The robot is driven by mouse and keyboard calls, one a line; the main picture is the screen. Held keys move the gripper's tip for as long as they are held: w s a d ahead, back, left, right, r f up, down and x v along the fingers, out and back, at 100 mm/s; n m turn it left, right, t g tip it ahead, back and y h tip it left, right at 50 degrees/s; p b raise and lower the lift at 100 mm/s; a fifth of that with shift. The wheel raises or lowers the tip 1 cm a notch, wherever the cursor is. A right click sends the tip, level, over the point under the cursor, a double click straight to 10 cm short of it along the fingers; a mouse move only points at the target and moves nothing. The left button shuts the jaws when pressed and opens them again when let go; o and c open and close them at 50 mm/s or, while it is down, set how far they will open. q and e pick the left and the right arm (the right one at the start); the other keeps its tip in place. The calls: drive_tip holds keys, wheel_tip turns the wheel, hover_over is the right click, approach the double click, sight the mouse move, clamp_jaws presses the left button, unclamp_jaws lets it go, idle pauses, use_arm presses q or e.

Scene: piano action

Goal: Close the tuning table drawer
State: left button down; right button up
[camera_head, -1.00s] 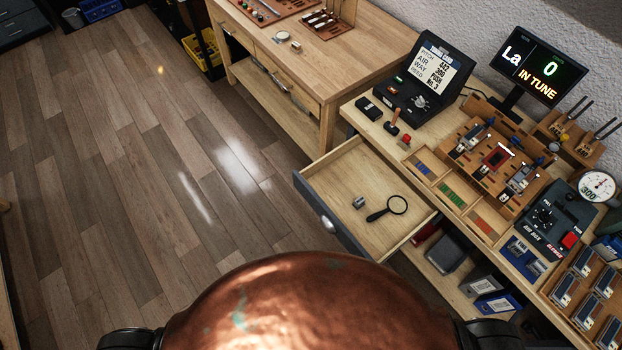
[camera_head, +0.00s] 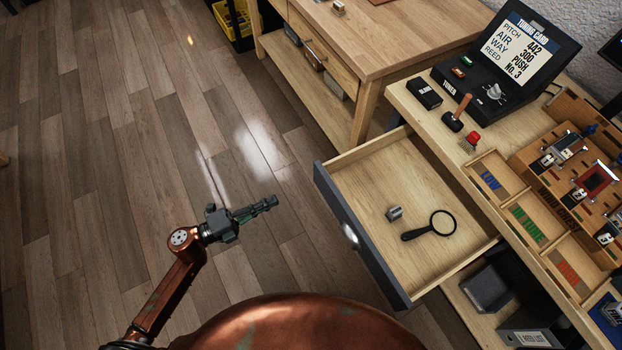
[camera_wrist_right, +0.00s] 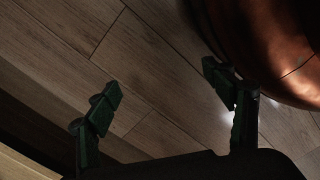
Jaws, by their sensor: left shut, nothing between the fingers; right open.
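The tuning table drawer (camera_head: 405,188) is pulled out from the tuning table (camera_head: 425,113). Its dark grey front (camera_head: 362,236) has a shiny metal handle (camera_head: 351,234) and faces left. Inside lie a magnifying glass (camera_head: 434,226) and a small metal piece (camera_head: 395,213). My left gripper (camera_head: 270,203) is shut and empty over the floor, left of the drawer front and apart from it. In the right wrist view my right gripper (camera_wrist_right: 165,95) is open with only floor between its fingers. My right gripper is not in the head view.
The table top holds a tuner case (camera_head: 500,60), a black box (camera_head: 423,94), a wooden-handled tool (camera_head: 457,112) and a red button (camera_head: 472,140). A wooden workbench (camera_head: 370,50) stands behind the drawer. The floor (camera_head: 120,180) to the left is clear.

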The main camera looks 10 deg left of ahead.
sight(320, 177)
use_arm(q)
drive_tip(key=b+x, duration=0.2)
drive_tip(key=x, duration=1)
drive_tip(key=shift+w+d+b, duration=0.1)
drive_tip(key=shift+d+b, duration=0.25)
drive_tip(key=shift+b, duration=0.05)
drive_tip(key=shift+w+d+r, duration=0.1)
drive_tip(key=shift+w+d, duration=0.25)
drive_tip(key=shift+d, duration=0.05)
use_arm(e)
drive_tip(key=w+a+r, duration=0.2)
drive_tip(key=w+r, duration=0.2)
drive_tip(key=r, duration=0.4)
drive_tip(key=shift+a, duration=0.25)
use_arm(q)
drive_tip(key=shift+w+d, duration=0.1)
